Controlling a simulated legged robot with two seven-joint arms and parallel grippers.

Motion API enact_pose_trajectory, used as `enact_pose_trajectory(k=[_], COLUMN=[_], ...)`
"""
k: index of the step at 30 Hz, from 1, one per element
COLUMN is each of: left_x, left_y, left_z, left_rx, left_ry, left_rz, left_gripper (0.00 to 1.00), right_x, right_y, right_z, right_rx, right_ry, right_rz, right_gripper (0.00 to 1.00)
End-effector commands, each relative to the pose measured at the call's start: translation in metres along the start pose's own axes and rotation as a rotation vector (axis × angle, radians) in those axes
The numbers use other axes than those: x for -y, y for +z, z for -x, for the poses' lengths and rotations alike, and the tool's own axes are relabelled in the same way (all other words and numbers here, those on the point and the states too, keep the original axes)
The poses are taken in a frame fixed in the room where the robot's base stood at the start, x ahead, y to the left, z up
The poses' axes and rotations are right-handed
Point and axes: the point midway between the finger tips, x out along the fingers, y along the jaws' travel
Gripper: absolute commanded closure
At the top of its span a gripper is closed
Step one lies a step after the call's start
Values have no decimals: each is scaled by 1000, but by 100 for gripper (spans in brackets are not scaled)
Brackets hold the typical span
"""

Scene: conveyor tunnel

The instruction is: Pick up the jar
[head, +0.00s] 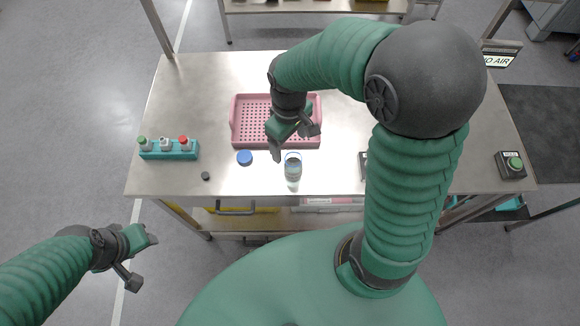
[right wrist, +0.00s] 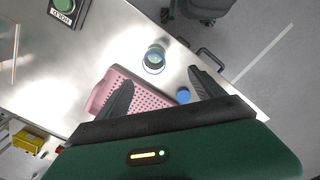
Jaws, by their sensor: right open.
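The jar (head: 293,168) is clear glass and stands upright and uncovered near the front edge of the steel table (head: 330,185). It also shows in the right wrist view (right wrist: 154,59), beyond my fingertips. My right gripper (head: 294,143) is open and empty, above the table just behind and over the jar, apart from it. In the right wrist view its two fingers (right wrist: 165,88) are spread wide. A blue lid (head: 244,158) lies flat on the table left of the jar. My left gripper (head: 143,260) is off the table at the lower left, with its fingers apart and nothing between them.
A pink perforated tray (head: 235,133) lies behind the jar, partly under my right gripper. A teal rack (head: 170,155) with small capped bottles is at the left. A small dark cap (head: 206,176) lies nearby. A green button box (head: 511,165) sits at the right edge.

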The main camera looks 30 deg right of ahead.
Motion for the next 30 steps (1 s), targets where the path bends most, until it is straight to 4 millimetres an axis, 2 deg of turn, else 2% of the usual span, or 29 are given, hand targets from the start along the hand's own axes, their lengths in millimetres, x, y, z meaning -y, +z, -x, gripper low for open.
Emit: enact_pose_trajectory(k=[3,9,14,21,29,30], left_x=[0,0,0,0,0,0], left_y=[0,0,-1,-3,-3,-3], left_z=[1,2,5,12,12,12], left_rx=[0,0,0,0,0,0], left_ry=[0,0,0,0,0,0], left_rz=[1,1,0,0,1,1], left_gripper=[55,55,55,55,55,55], right_x=[-4,-9,-11,-12,-13,-14], right_y=[3,4,4,2,2,3], right_z=[-34,-77,-92,-131,-137,-137], right_rx=[7,0,-1,1,-4,-4], right_ry=[-7,-9,-9,-5,-4,-5], right_rz=[-2,-4,-5,-3,-3,-3], right_gripper=[22,22,22,22,22,27])
